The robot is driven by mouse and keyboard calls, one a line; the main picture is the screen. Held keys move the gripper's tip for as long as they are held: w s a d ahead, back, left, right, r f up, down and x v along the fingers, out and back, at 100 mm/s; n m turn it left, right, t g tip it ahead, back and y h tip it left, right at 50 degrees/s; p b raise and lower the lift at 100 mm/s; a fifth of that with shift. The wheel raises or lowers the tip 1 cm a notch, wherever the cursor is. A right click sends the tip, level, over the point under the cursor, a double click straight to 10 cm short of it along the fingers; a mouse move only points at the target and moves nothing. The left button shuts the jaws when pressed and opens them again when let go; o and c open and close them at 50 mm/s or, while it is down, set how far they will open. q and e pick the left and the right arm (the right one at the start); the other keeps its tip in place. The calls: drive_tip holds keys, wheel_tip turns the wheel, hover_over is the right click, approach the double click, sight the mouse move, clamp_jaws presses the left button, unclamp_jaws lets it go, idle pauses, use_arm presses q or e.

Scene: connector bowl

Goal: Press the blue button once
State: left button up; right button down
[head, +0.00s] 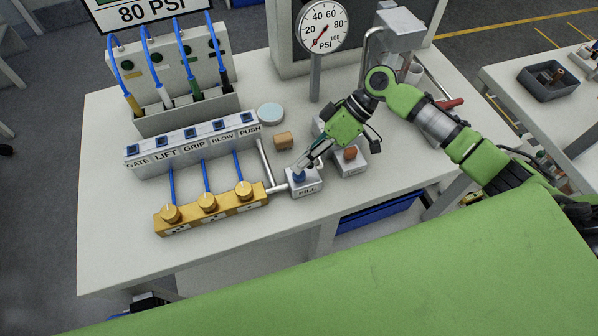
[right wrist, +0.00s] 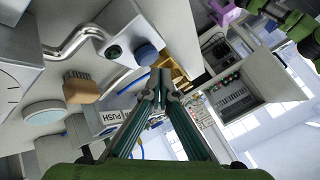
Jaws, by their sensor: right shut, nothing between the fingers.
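The blue button (head: 298,178) sits on top of a small grey box marked FILL (head: 305,188), near the front middle of the bench. My right gripper (head: 299,168) is shut and empty, pointing down with its fingertips at the button. In the right wrist view the shut fingertips (right wrist: 160,75) show close beside the blue button (right wrist: 147,54). I cannot tell whether they touch it or whether it is pressed down. My left gripper is not in view.
A box with a red-orange button (head: 350,154) stands just right of the FILL box. A brass valve block (head: 210,209) and a labelled switch row (head: 192,146) lie left. A pressure gauge (head: 323,26) stands behind. The bench (head: 110,258) is clear at front left.

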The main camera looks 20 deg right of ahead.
sight(302, 173)
idle(0.6)
drive_tip(key=shift+f, duration=0.45)
drive_tip(key=shift+f+b, duration=0.5)
drive_tip(key=shift+f, duration=0.05)
idle(0.5)
drive_tip(key=shift+r, duration=0.1)
drive_tip(key=shift+r+p, duration=0.85)
drive_tip(key=shift+r, duration=0.05)
wheel_tip(302, 173, up, 5)
drive_tip(key=p, duration=0.4)
drive_tip(key=shift+r, duration=0.1)
idle(0.3)
